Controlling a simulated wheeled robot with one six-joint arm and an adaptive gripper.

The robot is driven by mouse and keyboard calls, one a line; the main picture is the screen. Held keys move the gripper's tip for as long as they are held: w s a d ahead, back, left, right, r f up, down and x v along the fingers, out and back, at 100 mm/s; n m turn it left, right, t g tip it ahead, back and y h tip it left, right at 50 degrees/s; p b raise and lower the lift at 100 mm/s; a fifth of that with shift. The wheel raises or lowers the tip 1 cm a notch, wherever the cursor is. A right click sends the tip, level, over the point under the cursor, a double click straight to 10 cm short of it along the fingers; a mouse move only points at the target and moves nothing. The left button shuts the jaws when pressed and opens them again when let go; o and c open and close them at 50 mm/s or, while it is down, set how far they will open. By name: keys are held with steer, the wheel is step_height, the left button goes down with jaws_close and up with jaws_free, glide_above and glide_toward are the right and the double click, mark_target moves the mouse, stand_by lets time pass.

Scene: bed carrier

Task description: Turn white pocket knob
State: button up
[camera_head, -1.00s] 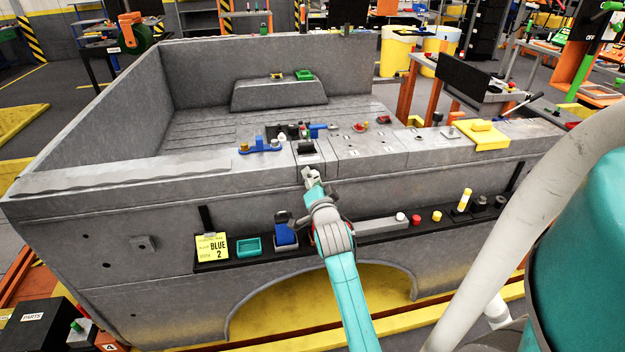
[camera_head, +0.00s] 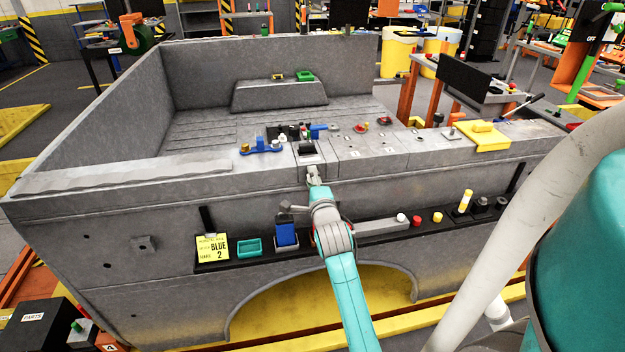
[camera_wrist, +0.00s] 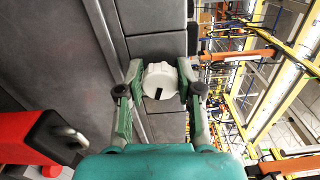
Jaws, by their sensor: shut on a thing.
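The white knob (camera_wrist: 160,80) sits between the two fingers of my gripper (camera_wrist: 160,88) in the wrist view. It is round with notched edges and a dark slot mark on its face. Both fingers touch or nearly touch its sides, and the gripper is shut on it. In the head view my gripper (camera_head: 315,175) is at the front upper edge of the grey truck bed (camera_head: 230,178), just below a dark pocket (camera_head: 307,150) in the rail. The knob is too small or hidden to make out there.
A black shelf below holds a yellow note (camera_head: 212,248), a teal tray (camera_head: 249,247), a blue block (camera_head: 286,234) and several small knobs. A blue fixture (camera_head: 262,147) and a yellow block (camera_head: 482,135) sit on the rail. A red part (camera_wrist: 35,135) shows in the wrist view.

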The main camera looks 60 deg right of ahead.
steer(key=shift+m, duration=0.3)
steer(key=o, duration=1.2)
steer(key=shift+c, duration=0.2)
steer(key=v, duration=1.2)
